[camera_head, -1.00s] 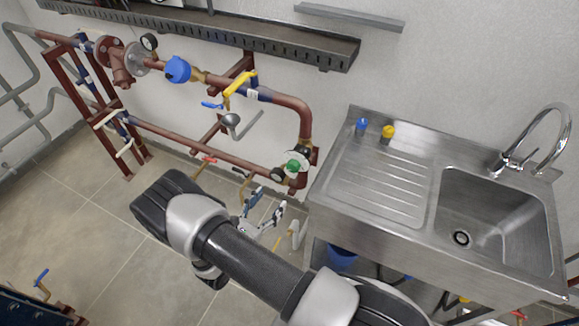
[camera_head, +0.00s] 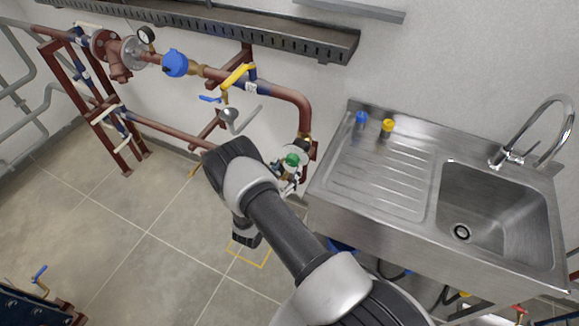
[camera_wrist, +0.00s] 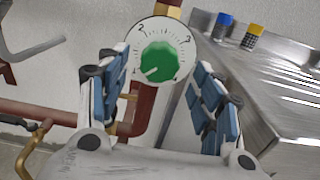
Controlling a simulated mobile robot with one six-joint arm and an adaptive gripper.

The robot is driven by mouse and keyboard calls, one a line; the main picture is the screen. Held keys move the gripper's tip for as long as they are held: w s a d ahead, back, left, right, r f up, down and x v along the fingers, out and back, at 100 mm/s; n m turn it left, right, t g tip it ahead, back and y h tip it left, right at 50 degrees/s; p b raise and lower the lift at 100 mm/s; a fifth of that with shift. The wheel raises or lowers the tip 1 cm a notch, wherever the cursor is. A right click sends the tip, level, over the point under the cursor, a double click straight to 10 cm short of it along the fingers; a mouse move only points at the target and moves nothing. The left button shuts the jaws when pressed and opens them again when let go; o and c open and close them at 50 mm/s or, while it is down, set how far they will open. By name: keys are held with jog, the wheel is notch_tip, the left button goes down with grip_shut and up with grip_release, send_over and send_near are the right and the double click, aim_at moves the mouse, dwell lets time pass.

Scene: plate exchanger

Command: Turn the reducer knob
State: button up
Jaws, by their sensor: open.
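The reducer knob (camera_wrist: 156,62) is green with a pale pointer line and sits on a round white dial with numbers in the wrist view. It also shows as a small green knob (camera_head: 292,160) on the pipe left of the sink in the head view. My gripper (camera_wrist: 165,90) is open and empty, with blue finger pads on the left and right of the dial in the picture. The knob appears between and beyond the fingers; I see no contact. In the head view my arm hides most of the gripper.
The steel sink unit (camera_head: 330,215) stands close on the right, with blue (camera_head: 361,119) and yellow (camera_head: 387,127) items on its drainboard.

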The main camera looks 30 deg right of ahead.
aim_at(292, 159)
jog(key=shift+x, duration=1.45)
jog(key=c, duration=1.1)
jog(key=shift+o, duration=0.2)
